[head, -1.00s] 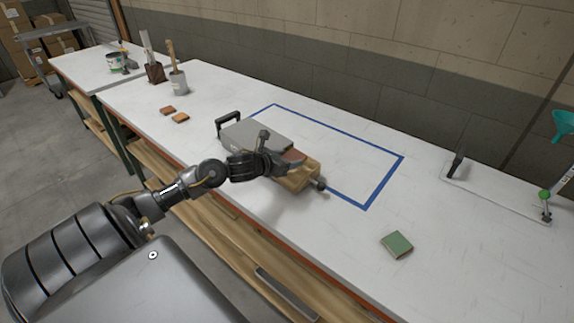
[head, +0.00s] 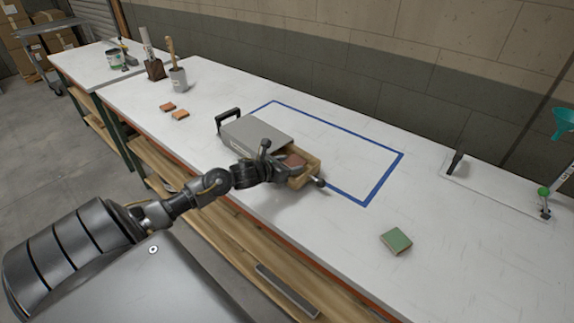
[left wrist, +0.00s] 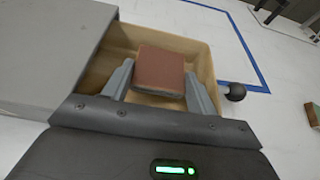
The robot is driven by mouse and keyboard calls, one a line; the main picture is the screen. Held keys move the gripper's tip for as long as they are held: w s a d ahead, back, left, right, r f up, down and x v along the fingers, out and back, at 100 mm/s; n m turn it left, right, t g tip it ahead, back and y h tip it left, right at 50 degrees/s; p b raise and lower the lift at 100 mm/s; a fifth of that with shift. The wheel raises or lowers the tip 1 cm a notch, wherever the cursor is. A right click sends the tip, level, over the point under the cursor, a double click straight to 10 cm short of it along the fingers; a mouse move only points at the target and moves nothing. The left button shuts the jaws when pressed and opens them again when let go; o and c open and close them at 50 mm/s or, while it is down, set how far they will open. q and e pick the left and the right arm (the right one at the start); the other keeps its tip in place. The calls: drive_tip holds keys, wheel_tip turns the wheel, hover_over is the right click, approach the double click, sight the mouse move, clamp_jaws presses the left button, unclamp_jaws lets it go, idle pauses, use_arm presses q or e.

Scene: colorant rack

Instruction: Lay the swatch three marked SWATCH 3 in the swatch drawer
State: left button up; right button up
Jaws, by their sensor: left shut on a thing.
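A red-brown swatch (left wrist: 160,70) is between the two fingers of my left gripper (left wrist: 159,76), which is shut on it. No marking can be read on it. It also shows in the head view (head: 294,161), partly hidden by my left gripper (head: 284,167). The swatch drawer (head: 306,175) is pulled out of its grey case (head: 256,134), and its wooden walls show in the left wrist view (left wrist: 202,57). The swatch is within the drawer's outline, low between its walls. I cannot tell if it touches the floor. My right gripper is not in view.
A round dark knob (head: 319,182) sticks out of the drawer front. Two orange-brown swatches (head: 180,115) lie at the left, and a green one (head: 396,241) lies at the right. Blue tape (head: 383,183) outlines mostly clear bench.

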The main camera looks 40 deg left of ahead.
use_arm(q)
drive_tip(key=o, duration=0.9)
drive_tip(key=shift+s+d+f, duration=0.15)
drive_tip(key=shift+f, duration=0.25)
drive_tip(key=shift+o, duration=0.2)
drive_tip(key=shift+r+p, duration=0.55)
drive_tip(key=shift+p, duration=0.2)
drive_tip(key=shift+s+a, duration=0.2)
drive_tip(key=shift+s, duration=0.1)
drive_tip(key=b+v, duration=0.2)
drive_tip(key=v, duration=0.9)
drive_tip(key=shift+r, duration=0.45)
